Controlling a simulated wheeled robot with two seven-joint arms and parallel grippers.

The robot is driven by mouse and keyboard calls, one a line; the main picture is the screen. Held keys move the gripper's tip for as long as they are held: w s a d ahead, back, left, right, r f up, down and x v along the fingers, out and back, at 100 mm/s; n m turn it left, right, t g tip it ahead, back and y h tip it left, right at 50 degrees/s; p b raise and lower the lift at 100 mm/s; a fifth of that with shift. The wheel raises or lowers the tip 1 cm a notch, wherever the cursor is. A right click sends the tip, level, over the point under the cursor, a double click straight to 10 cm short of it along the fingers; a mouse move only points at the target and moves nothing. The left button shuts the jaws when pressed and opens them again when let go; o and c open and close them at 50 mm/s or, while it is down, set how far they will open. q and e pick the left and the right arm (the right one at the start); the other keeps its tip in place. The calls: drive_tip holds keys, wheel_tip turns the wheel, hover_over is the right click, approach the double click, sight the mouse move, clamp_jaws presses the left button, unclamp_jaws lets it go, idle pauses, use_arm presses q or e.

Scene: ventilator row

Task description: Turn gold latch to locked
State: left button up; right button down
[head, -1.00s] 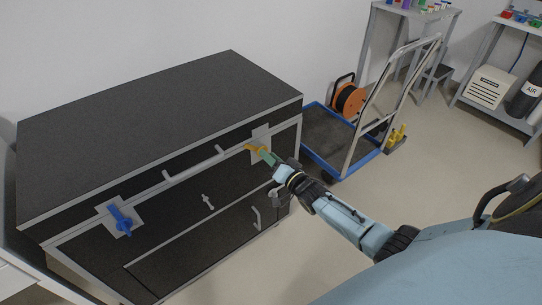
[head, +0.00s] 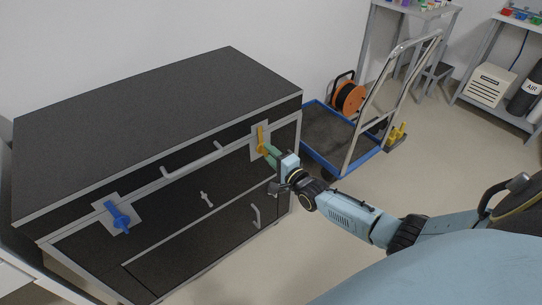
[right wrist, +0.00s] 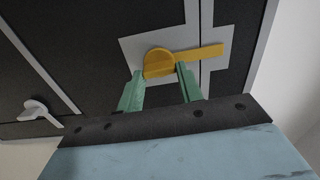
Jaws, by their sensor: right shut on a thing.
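The gold latch (head: 261,139) sits on a grey plate at the right end of the black case's front. In the head view its arm now stands about upright, across the lid seam. My right gripper (head: 269,151) reaches it from the lower right. In the right wrist view the gold latch (right wrist: 159,63) has a round hub between the two green fingers of my right gripper (right wrist: 162,78), and its flat arm extends to the right. The fingers are shut on the hub. My left gripper is not in view.
The black case (head: 160,120) also has a blue latch (head: 119,217) at its left end and a grey handle bar (head: 193,160) between. A blue-edged trolley (head: 337,140) stands to the right. Floor in front of the case is clear.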

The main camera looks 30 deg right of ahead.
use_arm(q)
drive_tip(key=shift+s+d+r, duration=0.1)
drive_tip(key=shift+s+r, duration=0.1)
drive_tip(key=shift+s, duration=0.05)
use_arm(e)
drive_tip(key=shift+f+m, duration=0.1)
drive_tip(key=shift+m, duration=0.2)
drive_tip(key=c, duration=0.9)
unclamp_jaws()
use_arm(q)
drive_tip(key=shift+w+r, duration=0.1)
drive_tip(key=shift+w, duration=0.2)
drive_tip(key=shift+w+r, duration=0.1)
use_arm(e)
drive_tip(key=shift+s, duration=0.15)
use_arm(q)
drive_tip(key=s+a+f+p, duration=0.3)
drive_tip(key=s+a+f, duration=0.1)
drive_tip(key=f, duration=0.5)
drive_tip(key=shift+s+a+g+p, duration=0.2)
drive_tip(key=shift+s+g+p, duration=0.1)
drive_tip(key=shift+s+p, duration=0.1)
use_arm(e)
drive_tip(key=shift+s+d, duration=0.15)
drive_tip(key=shift+s, duration=2.05)
drive_tip(key=shift+s+d, duration=0.2)
drive_tip(key=shift+s, duration=1.95)
drive_tip(key=shift+s+d, duration=0.15)
drive_tip(key=shift+s, duration=2.05)
